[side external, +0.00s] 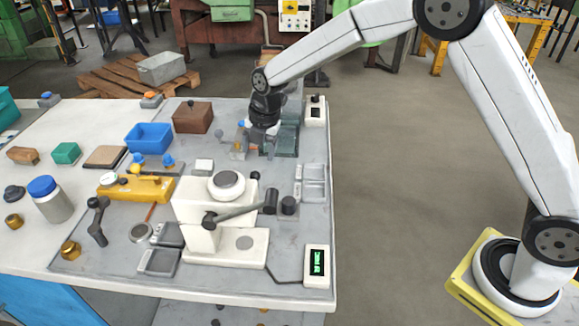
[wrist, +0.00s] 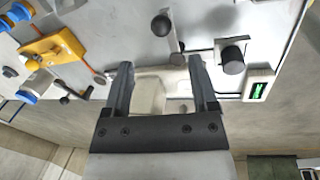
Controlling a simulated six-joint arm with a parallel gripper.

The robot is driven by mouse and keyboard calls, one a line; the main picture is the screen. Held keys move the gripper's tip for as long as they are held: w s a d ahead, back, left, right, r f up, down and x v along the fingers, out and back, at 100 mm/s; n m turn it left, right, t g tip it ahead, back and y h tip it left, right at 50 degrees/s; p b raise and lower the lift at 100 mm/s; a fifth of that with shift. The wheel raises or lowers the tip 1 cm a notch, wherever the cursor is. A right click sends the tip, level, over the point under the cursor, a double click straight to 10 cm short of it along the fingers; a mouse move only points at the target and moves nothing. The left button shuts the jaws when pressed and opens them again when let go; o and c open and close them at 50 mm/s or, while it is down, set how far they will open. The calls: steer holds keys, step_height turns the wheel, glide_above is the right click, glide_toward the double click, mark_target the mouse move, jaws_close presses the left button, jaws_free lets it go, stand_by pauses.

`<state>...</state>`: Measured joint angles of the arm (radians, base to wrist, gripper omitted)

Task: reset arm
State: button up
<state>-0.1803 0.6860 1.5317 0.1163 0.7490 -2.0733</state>
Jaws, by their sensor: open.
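My gripper (side external: 262,138) hangs at the far right part of the grey bench mat in the side view, with its arm reaching in from the right. It is beside a teal translucent box (side external: 287,138), and I cannot tell whether they touch. In the wrist view my gripper (wrist: 160,63) has its two dark fingers spread wide, with nothing held between them. The cream lever machine (wrist: 150,97) shows between and beyond the fingers. In the side view this machine (side external: 196,240) stands upright at the mat's near side.
A blue bin (side external: 150,138) and a brown box (side external: 193,117) stand left of my gripper. A yellow device (side external: 140,188), a blue-capped jar (side external: 48,198) and a green-display box (side external: 317,266) lie nearer. The floor right of the bench is clear up to my base.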

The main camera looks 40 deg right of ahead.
steer(key=s+d+m, duration=0.5)
steer(key=s+m, duration=0.7)
steer(key=s+d+m+h, duration=0.1)
steer(key=s+d+m, duration=0.5)
steer(key=s+m, duration=0.7)
steer(key=shift+s+r+t, duration=0.15)
steer(key=shift+r+t, duration=0.05)
steer(key=shift+t, duration=0.2)
